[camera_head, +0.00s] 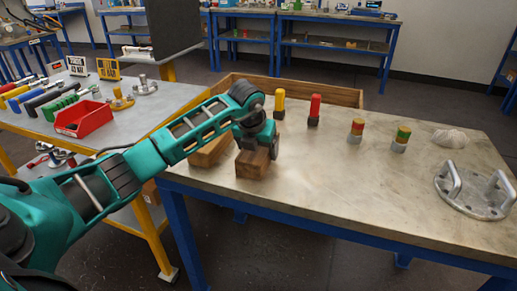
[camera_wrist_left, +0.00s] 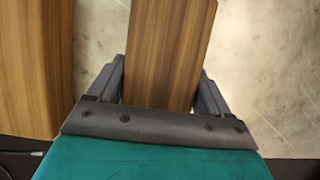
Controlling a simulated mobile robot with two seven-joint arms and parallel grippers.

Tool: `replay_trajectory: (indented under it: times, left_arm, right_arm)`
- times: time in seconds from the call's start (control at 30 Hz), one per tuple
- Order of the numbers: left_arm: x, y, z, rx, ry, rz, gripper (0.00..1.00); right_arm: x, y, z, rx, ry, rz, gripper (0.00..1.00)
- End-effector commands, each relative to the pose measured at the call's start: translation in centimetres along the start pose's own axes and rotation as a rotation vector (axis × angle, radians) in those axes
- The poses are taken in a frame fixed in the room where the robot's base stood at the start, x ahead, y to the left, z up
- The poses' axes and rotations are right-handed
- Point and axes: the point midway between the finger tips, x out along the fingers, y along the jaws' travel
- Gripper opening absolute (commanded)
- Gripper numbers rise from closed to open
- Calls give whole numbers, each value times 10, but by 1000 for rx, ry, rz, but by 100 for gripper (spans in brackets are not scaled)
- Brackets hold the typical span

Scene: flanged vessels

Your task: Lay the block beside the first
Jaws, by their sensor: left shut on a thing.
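My left gripper (camera_head: 258,148) is over the left part of the blue-framed table (camera_head: 330,185). It is shut on a brown wooden block (camera_head: 252,165). In the left wrist view, the held block (camera_wrist_left: 168,55) lies between the two fingers of the gripper (camera_wrist_left: 163,95). A second wooden block, the first one (camera_head: 212,150), lies on the table just left of the held block. In the left wrist view this first block (camera_wrist_left: 35,65) runs roughly alongside, with a narrow gap between them. I cannot tell whether the held block touches the tabletop. My right gripper is not in view.
A wooden-walled tray (camera_head: 335,94) stands at the table's back. Yellow-topped (camera_head: 279,104) and red-topped (camera_head: 314,110) pieces, two banded plugs, a ball of string (camera_head: 450,138) and a metal flange with handles (camera_head: 475,193) stand rightward. The front middle is clear. A red bin (camera_head: 84,119) is on the left bench.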

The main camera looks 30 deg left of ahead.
Motion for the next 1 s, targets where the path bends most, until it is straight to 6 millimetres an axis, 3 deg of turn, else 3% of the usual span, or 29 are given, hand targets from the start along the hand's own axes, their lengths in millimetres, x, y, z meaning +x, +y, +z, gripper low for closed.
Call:
replay_trajectory:
  times: [0.07,0.1,0.27,0.63,1.0]
  left_arm:
    - [3,0,-1,0,-2,0,37]
    - [2,0,-1,0,0,1,83]
    - [2,0,-1,0,1,1,98]
    - [-6,0,1,0,-1,0,100]
    - [-81,0,2,1,-3,0,100]
  right_arm:
    - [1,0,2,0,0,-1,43]
    - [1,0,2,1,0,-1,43]
    - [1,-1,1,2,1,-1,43]
    - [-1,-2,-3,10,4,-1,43]
    - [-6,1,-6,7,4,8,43]
